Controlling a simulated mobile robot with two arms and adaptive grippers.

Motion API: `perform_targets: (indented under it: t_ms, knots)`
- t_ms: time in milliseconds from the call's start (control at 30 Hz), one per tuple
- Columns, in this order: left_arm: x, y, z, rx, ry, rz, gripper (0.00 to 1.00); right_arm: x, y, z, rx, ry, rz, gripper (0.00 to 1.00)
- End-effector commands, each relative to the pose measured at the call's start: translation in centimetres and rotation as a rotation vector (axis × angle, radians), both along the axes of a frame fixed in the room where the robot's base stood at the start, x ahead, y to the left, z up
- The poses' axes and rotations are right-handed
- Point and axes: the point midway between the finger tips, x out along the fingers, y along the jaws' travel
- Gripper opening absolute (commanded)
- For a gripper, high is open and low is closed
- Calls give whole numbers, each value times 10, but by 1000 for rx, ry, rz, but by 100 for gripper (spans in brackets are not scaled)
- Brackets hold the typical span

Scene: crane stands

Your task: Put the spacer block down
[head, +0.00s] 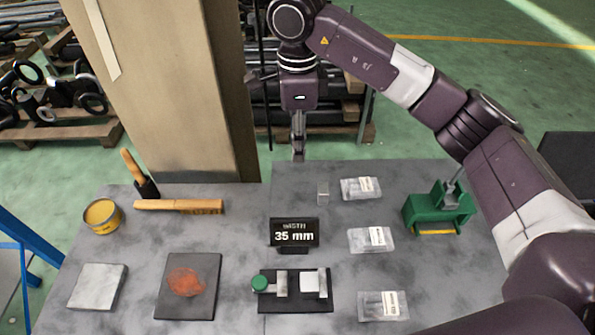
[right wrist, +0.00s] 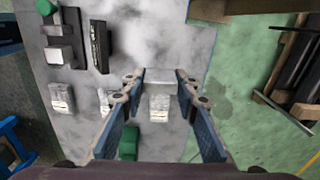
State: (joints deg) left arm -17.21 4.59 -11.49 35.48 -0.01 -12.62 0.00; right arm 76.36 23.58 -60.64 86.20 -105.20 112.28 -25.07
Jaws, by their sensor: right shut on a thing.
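My right gripper (head: 298,143) hangs fingers down over the back edge of the grey table. It is shut on a small pale grey block, the spacer block (right wrist: 160,76), which shows between the fingertips in the right wrist view. In the head view the block is hard to tell from the fingers. The gripper is above the table top, not touching it. My left gripper is not in view.
A black sign reading 35 mm (head: 294,233) stands behind a fixture with metal blocks (head: 292,290). Several clear bags (head: 361,188) and a green tool (head: 438,210) lie right. A brush (head: 180,206), tin (head: 103,215) and plates are left. A tall column (head: 190,90) rises behind.

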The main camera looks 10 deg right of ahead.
Motion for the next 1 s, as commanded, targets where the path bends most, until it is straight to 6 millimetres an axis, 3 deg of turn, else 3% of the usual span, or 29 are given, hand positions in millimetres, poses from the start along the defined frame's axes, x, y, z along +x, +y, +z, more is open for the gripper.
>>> perform_targets:
  t_ms: [100, 233, 400, 567, 767, 1000]
  knots:
    - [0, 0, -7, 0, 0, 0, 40, 1, 0, 23, 0, -3, 0, 4]
    - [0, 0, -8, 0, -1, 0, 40, 1, 0, 37, 0, -2, 0, 4]
    - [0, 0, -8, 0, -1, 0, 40, 0, 0, 44, 1, 0, 4, 4]
    - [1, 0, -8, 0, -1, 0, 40, -6, -6, 38, -1, -7, 96, 4]
    - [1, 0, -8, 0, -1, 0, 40, -30, -27, 17, -10, -26, 446, 4]
    - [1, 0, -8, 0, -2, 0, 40, -79, -52, -13, -22, -30, 977, 4]
